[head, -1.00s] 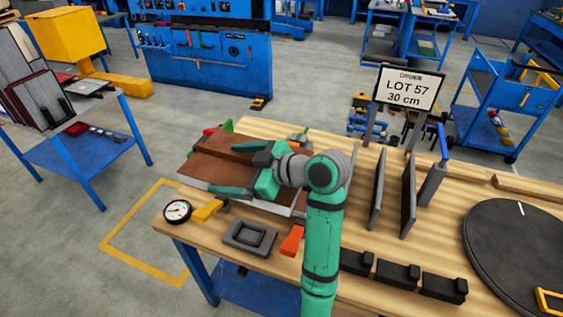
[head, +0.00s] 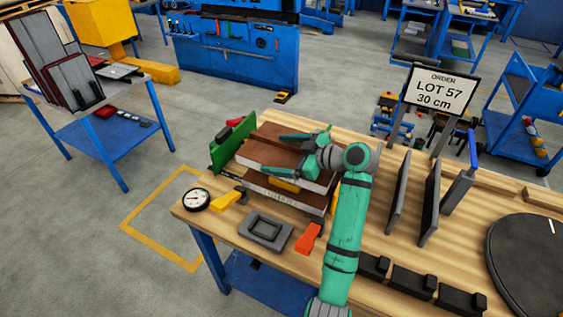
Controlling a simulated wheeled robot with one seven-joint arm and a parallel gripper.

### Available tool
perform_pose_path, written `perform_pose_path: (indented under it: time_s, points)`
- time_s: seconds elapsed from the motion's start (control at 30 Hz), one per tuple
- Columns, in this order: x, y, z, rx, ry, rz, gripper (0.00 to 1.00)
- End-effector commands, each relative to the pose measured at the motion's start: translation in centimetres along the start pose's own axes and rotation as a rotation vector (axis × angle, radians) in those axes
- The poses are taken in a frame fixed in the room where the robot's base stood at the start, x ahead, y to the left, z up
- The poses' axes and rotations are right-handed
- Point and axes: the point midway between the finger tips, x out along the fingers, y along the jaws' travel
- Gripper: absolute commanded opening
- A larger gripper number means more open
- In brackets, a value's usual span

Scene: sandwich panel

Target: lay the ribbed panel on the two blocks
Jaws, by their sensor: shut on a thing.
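My gripper (head: 273,155) is shut on a brown ribbed panel (head: 259,153) with a pale edge, at the back left of the wooden table. One finger lies on the far side and one on the near side. The held panel is over another brown-topped board (head: 283,196) with a pale, marked front edge. A bit of yellow (head: 285,185) shows between the two. Whether the held panel touches anything below cannot be told. The two blocks cannot be made out for certain; the panel and gripper cover that area.
A green upright piece (head: 229,146) stands just left of the panels. A round gauge (head: 196,199), a yellow piece (head: 225,201), a grey tray (head: 244,235) and an orange piece (head: 309,238) lie in front. Dark upright plates (head: 399,190) and a sign (head: 438,91) stand to the right.

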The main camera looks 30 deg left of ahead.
Motion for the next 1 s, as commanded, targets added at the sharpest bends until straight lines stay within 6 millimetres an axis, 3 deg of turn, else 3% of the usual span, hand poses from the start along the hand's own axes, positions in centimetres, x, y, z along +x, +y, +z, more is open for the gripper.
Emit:
perform_pose_path:
  time_s: [0.27,0.5,1.0]
  points:
    - [0.5,0.7,1.4,0.000,0.001,0.001,0.52]
    - [1.5,0.0,3.8,-0.001,0.001,0.002,0.52]
    - [1.8,-0.2,4.4,-0.001,0.001,0.001,0.52]
